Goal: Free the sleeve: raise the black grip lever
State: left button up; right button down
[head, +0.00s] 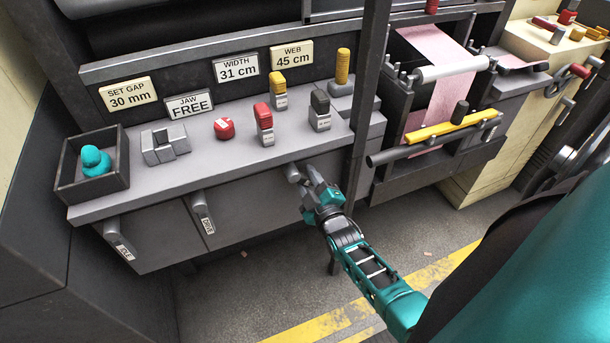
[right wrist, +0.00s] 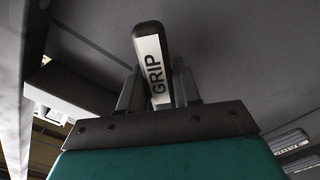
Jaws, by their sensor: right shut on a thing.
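The black grip lever (right wrist: 150,42) fills the middle of the right wrist view, with a white plate reading GRIP. In the head view its grey pivot end (head: 291,172) shows on the front face of the grey bench; the rest is mostly hidden by my gripper. My right gripper (head: 312,182) is at the lever, and its fingers (right wrist: 158,88) are shut on it from both sides. The lever's exact angle cannot be told. The sleeve cannot be made out. My left gripper is not in view.
Two other labelled levers, a left one (head: 120,242) and a middle one (head: 205,218), hang on the bench front (head: 160,232). Coloured knobs and a tray (head: 70,190) with a teal object are on top. A dark post (head: 368,90) rises close beside my right gripper.

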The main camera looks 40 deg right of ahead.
jog(key=shift+d+r+n, duration=0.15)
jog(key=shift+r+n, duration=0.05)
jog(key=shift+n, duration=0.3)
jog(key=c, duration=0.9)
grip_release()
jog(key=shift+s, duration=0.1)
